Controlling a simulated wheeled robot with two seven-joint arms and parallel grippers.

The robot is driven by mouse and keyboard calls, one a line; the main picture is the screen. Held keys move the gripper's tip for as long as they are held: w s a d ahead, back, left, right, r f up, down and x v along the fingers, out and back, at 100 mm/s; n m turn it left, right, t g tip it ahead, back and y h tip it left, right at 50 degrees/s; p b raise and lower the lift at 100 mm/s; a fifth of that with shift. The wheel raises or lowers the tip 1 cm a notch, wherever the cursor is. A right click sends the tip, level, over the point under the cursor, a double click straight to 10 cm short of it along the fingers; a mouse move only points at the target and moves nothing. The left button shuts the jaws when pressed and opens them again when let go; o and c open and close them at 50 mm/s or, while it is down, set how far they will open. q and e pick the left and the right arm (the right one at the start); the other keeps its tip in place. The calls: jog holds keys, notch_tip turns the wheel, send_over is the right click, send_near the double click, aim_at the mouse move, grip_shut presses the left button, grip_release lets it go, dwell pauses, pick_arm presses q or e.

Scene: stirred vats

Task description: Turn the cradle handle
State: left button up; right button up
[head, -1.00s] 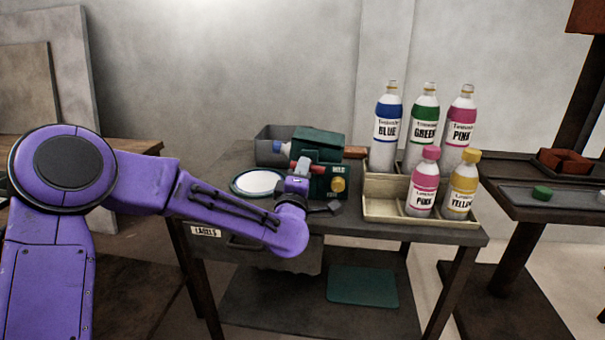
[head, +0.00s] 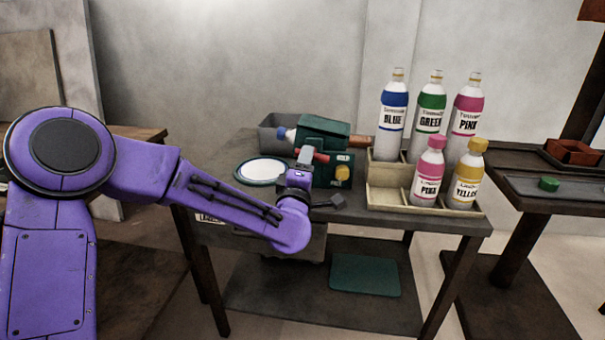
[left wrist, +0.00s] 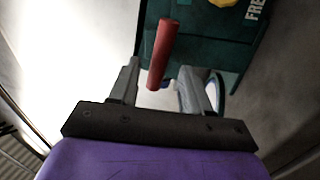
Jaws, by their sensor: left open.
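The cradle handle (head: 320,157) is a short red bar on the front of a green machine (head: 326,140) standing on the dark table. My left gripper (head: 305,160) is at its near left side. In the left wrist view, the red handle (left wrist: 163,52) reaches down between the two grey fingers of the open left gripper (left wrist: 160,68), with a gap visible on each side. I cannot tell whether a finger touches it. In the left wrist view, part of a label reads "FREE". My right gripper is out of view.
A round white plate (head: 259,170) lies left of the machine. A beige rack (head: 385,190) with several labelled bottles stands at right. A grey bin (head: 275,128) is behind. A side table (head: 520,190) at far right holds a green puck (head: 548,184).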

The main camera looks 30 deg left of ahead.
pick_arm(q)
jog(key=v, duration=0.8)
jog(key=shift+s, duration=0.4)
jog(key=shift+d, duration=0.1)
